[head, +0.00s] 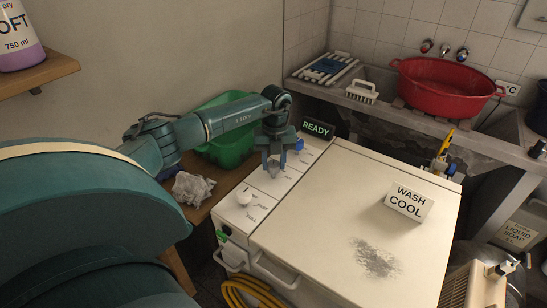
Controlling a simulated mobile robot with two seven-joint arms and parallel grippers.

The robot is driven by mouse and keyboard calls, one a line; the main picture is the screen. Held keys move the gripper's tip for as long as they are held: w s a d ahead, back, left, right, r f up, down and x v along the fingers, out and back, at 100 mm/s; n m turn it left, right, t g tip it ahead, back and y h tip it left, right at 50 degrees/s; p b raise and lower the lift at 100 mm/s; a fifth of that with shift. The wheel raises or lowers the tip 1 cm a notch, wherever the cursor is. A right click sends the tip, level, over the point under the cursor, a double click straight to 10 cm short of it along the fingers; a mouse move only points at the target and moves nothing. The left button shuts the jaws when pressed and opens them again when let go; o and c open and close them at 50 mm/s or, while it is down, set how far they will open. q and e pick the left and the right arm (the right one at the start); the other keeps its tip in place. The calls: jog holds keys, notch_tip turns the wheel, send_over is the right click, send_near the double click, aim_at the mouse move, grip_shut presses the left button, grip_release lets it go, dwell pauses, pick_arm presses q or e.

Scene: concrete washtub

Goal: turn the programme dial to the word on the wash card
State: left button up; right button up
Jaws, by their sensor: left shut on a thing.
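The wash card (407,202) stands on the cream lid of the washer and reads "WASH COOL". The washer's control panel (262,208) is the pale strip along the lid's left side. My left gripper (273,168) points down at the panel's far half and is shut on the programme dial, which its fingers mostly hide. The dial's pointer and most words around it cannot be read. A second, white dial (243,196) sits nearer on the panel, clear of the gripper, with small lettering beside it. My right gripper is not in view.
A lit "READY" display (317,130) and a blue knob (299,145) are close beside the left gripper. A green basket (232,150) and grey crumpled cloth (192,188) lie left of the panel. A red tub (445,88) stands on the concrete washtub behind.

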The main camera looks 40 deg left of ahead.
aim_at(275, 163)
pick_arm(q)
jog(key=shift+r+n+p, duration=0.15)
jog(key=shift+n+p, duration=0.3)
jog(key=shift+n, duration=0.75)
jog(key=shift+w+n, duration=0.1)
jog(key=shift+n, duration=0.5)
jog(key=shift+n+p, duration=0.4)
jog(key=shift+n, duration=0.1)
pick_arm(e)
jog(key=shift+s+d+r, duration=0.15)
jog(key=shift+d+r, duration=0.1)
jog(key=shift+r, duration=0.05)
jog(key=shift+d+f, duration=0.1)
pick_arm(q)
jog(key=o, duration=1)
notch_tip(275, 163, up, 13)
jog(key=shift+w+f+b, duration=0.1)
jog(key=shift+b, duration=0.65)
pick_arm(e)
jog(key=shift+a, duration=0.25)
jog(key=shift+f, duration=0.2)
